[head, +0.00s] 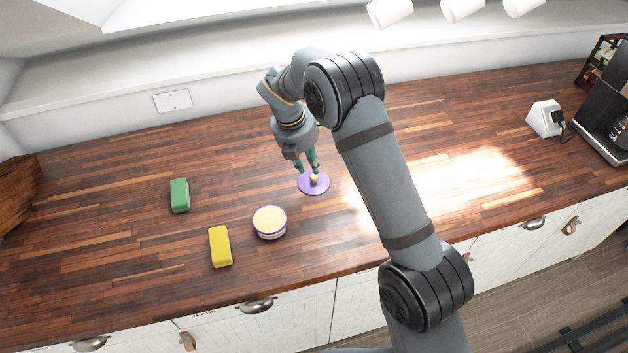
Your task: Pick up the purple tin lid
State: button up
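The purple tin lid (304,188) is a flat disc with a small pale knob on top. It lies on the wooden counter near the middle of the head view. My gripper (308,170) points down at the lid, with its fingertips close to the knob. The two fingers look apart, with no object visibly clamped between them. I cannot tell whether they touch the knob or the lid.
A round tin (269,221) with a yellowish top and purple edging stands left of the lid. A yellow block (220,247) and a green block (179,195) lie further left. A white device (544,119) and a dark machine (606,115) stand far right. The sunlit counter between is clear.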

aim_at(314, 176)
jog(key=shift+p+x, duration=1.05)
jog(key=shift+x, duration=2.1)
jog(key=shift+d, duration=0.1)
jog(key=shift+c, duration=0.8)
grip_shut()
